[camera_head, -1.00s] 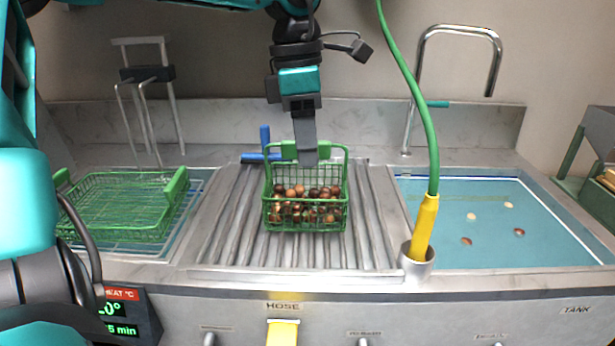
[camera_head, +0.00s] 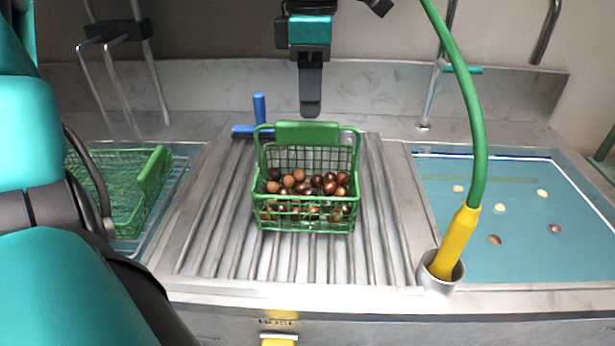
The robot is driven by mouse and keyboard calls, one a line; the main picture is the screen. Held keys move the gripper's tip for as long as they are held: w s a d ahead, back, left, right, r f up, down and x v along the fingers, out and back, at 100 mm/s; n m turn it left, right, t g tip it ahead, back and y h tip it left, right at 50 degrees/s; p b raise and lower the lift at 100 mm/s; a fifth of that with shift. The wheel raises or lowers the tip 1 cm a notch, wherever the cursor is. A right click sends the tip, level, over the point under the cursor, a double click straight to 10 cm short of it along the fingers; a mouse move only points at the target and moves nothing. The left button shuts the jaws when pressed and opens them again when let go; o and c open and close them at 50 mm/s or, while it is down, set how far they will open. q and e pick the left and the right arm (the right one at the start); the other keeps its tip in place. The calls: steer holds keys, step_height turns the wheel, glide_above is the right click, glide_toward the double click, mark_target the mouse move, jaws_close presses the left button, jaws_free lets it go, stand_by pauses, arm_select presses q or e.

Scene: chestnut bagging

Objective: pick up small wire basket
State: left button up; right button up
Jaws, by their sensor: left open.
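The small green wire basket (camera_head: 306,226) stands upright on the ribbed metal drainboard and holds several brown chestnuts. Its raised handle has a solid green grip (camera_head: 307,133) at the top back. My left gripper (camera_head: 311,108) hangs pointing down just above and behind that grip, apart from it, with nothing seen in it. It is seen edge-on, so one finger covers the other. My right gripper is not in view.
A larger green wire basket (camera_head: 112,200) sits at the left, partly behind my arm. A blue-handled tool (camera_head: 258,117) lies behind the small basket. At the right are a green hose with yellow nozzle (camera_head: 453,243) in a metal cup and a water tank (camera_head: 500,250) with floating chestnuts.

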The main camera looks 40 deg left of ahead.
mark_target(310, 122)
arm_select(q)
step_height(310, 122, down, 5)
steer(key=shift+r, duration=0.1)
steer(key=f, duration=0.5)
steer(key=shift+s+a+f, duration=0.1)
steer(key=shift+s+a, duration=0.1)
jaws_close()
stand_by(0.5)
